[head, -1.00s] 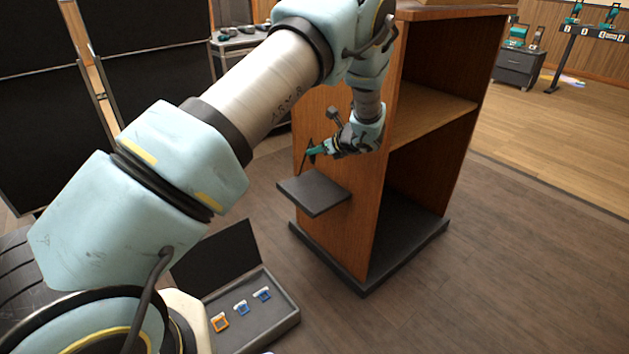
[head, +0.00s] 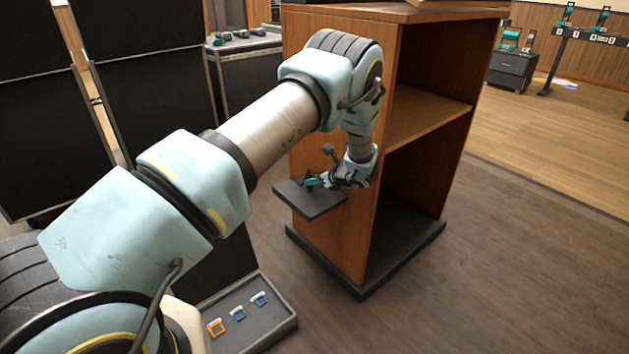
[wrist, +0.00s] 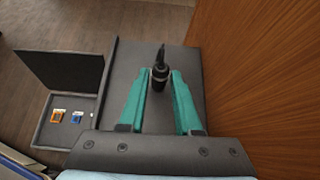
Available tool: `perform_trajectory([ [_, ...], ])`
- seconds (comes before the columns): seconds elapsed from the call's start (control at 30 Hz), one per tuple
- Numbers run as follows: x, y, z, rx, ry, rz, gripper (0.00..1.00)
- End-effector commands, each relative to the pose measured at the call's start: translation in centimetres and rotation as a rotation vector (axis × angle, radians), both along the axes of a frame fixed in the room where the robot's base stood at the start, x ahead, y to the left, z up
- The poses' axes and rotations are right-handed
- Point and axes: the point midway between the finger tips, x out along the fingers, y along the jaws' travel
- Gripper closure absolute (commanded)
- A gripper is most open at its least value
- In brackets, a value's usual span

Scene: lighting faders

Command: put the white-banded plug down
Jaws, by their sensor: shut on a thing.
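My gripper (wrist: 158,98) has teal fingers and is shut on a dark plug (wrist: 160,74), whose thin end points away from the fingers in the wrist view. No white band can be made out on it at this size. The plug and fingers are over a small dark shelf (wrist: 130,70) on the side of a wooden cabinet. In the head view my gripper (head: 312,181) is low over the same shelf (head: 312,202). I cannot tell whether the plug touches the shelf.
The wooden cabinet side (wrist: 255,85) stands close at the right of the fingers. An open dark case (head: 275,318) on the left holds an orange piece (head: 217,327) and two blue pieces (head: 238,313). Wooden floor (head: 520,240) is clear at the right.

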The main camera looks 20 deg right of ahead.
Motion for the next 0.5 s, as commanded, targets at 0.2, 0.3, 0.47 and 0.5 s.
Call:
perform_trajectory([
  [0.2, -0.02, -0.01, -0.59, 0.001, 0.000, -0.001, 1.00],
  [0.3, -0.02, 0.01, -0.69, 0.001, 0.000, -0.001, 0.65],
  [0.47, -0.01, 0.01, -0.63, 0.001, 0.000, -0.001, 0.47],
  [0.5, -0.01, 0.02, -0.63, 0.001, 0.000, -0.001, 0.43],
])
